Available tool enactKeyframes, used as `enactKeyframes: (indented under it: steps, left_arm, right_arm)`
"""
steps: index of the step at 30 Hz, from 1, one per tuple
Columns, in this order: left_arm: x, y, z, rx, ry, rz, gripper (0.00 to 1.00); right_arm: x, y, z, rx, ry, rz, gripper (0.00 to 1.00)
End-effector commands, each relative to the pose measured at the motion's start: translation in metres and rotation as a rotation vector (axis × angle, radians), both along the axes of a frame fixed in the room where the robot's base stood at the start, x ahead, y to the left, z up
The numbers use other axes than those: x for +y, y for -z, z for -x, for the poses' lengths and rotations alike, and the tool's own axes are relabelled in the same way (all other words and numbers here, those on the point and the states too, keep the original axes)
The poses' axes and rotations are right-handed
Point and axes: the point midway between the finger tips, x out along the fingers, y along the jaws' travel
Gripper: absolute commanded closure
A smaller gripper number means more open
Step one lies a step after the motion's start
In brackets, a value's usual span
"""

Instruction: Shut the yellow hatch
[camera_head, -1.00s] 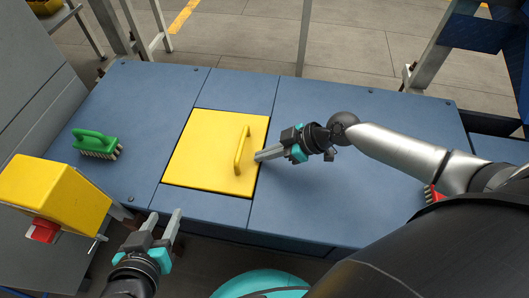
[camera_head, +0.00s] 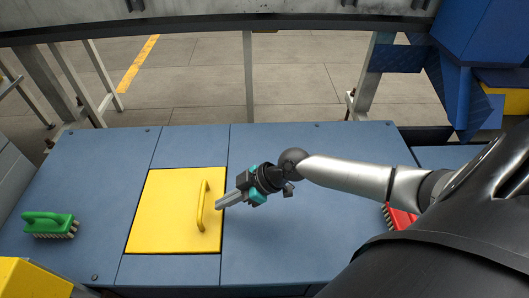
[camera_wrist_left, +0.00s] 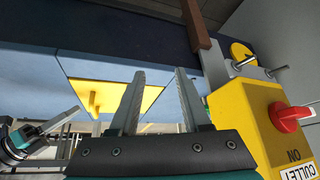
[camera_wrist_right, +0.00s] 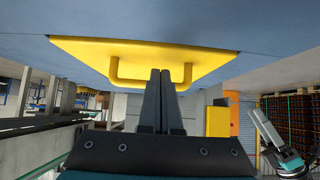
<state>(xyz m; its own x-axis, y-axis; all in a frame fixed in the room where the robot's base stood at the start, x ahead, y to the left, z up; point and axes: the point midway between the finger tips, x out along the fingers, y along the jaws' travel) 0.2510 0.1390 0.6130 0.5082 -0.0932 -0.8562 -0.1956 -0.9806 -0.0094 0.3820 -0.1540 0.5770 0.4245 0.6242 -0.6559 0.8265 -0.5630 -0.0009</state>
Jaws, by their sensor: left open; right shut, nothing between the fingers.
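The yellow hatch (camera_head: 165,212) lies flat in the blue table top, looking level with the surface around it. Its yellow bar handle (camera_head: 203,205) stands near its right edge. My right gripper (camera_head: 218,205) is shut and empty, its fingertips just right of the handle, over the hatch's right edge. In the right wrist view the fingers (camera_wrist_right: 160,74) overlap the handle (camera_wrist_right: 150,84); I cannot tell whether they touch it. My left gripper (camera_wrist_left: 160,75) is open and empty in the left wrist view, away from the hatch (camera_wrist_left: 112,95). It is outside the head view.
A green brush (camera_head: 50,224) stands on the table left of the hatch. A red brush (camera_head: 400,217) is at the right, partly behind my arm. A yellow box with a red knob (camera_wrist_left: 290,116) is close to my left gripper. The table right of the hatch is mostly clear.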

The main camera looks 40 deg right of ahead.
Motion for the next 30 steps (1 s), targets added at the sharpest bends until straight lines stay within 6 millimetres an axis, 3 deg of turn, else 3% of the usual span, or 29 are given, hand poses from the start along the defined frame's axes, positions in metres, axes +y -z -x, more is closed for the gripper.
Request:
enactKeyframes:
  steps: [1, 5, 7, 16, 22, 30]
  left_arm:
    - [0.005, 0.003, 0.004, 0.051, -0.009, -0.016, 0.53]
    - [0.016, 0.016, 0.016, 0.166, -0.03, -0.053, 0.53]
    - [0.015, 0.018, 0.015, 0.151, -0.028, -0.049, 0.53]
    - [0.015, 0.008, 0.016, 0.132, -0.027, -0.045, 0.53]
    - [0.015, 0.004, 0.016, 0.127, -0.027, -0.045, 0.53]
    - [0.015, 0.003, 0.016, 0.127, -0.027, -0.044, 0.53]
  right_arm:
    - [0.003, -0.012, -0.001, -0.002, 0.0, -0.001, 1.0]
    - [0.009, -0.026, -0.002, -0.002, 0.002, -0.002, 1.0]
    - [-0.009, -0.011, 0.011, 0.006, 0.003, 0.004, 1.0]
    - [-0.054, 0.007, 0.042, 0.003, 0.006, 0.001, 1.0]
    - [-0.068, 0.011, 0.051, 0.001, 0.003, 0.0, 1.0]
    - [-0.072, 0.012, 0.053, -0.001, 0.002, -0.001, 1.0]
